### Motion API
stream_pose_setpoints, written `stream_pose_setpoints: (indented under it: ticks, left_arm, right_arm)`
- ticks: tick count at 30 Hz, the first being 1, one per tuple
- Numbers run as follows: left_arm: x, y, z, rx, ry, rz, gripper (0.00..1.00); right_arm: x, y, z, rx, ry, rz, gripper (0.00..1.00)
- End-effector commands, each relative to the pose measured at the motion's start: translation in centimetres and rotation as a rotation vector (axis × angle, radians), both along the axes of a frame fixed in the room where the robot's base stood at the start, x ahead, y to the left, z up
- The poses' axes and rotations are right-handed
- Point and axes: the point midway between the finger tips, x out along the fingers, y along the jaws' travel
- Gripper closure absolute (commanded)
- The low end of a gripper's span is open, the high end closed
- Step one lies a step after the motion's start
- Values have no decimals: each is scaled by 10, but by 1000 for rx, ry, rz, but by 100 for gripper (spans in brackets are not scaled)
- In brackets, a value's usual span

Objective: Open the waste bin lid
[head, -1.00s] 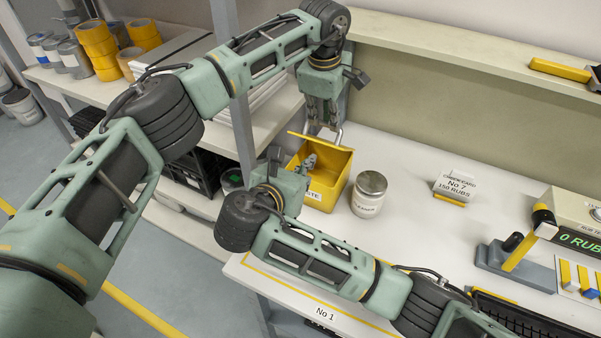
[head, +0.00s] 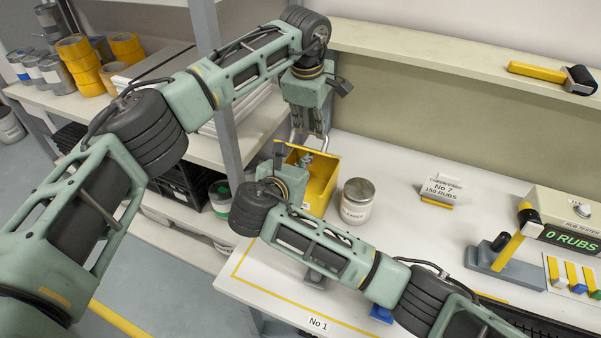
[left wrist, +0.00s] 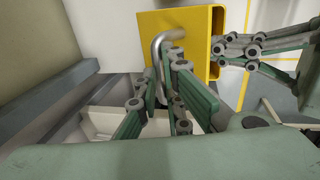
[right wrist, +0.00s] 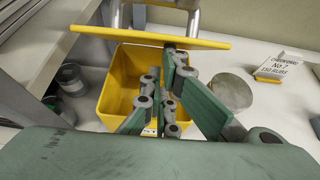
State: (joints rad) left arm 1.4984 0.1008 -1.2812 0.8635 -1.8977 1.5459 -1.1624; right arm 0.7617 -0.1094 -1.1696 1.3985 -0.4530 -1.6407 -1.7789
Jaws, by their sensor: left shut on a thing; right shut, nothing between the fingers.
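The yellow waste bin (head: 325,183) stands on the white table, partly hidden by my right gripper in the head view. Its lid shows as a yellow strip (right wrist: 150,38) above the bin's opening in the right wrist view. The lid is raised, with the bin's inside visible below it. My left gripper (left wrist: 168,62) is shut on the lid's bent metal handle (left wrist: 160,45). My right gripper (right wrist: 166,75) is shut and empty, its fingers over the bin's opening. Whether its fingertips touch the lid's underside I cannot tell.
A lidded jar (head: 357,202) stands just right of the bin. Further right are a small sign (head: 440,190) and the rub tester (head: 565,225). A grey shelf post (head: 228,100) stands close left of the bin. The table between jar and tester is mostly clear.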

Motion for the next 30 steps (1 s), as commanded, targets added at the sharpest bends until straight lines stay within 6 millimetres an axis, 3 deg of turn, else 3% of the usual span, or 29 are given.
stream_pose_setpoints:
  ticks: [1, 7, 8, 14, 25, 30]
  left_arm:
    - [-2, 1, -13, 4, 15, 9, 100]
    - [-3, 1, -13, 4, 18, 9, 100]
    - [-3, 1, -13, 4, 19, 9, 90]
    - [-4, 1, -12, 4, 20, 5, 73]
    - [-4, -2, -8, 0, 16, -4, 72]
    - [-7, -1, 15, -3, 9, -6, 72]
  right_arm:
    - [3, -1, 5, 1, -11, -1, 100]
    - [4, -1, 6, 0, -15, -1, 100]
    - [4, -2, 6, 0, -16, -1, 100]
    - [5, -2, 7, -1, -17, -2, 100]
    - [4, -2, 6, -1, -13, -3, 100]
    - [3, -1, 6, -1, -11, -1, 100]
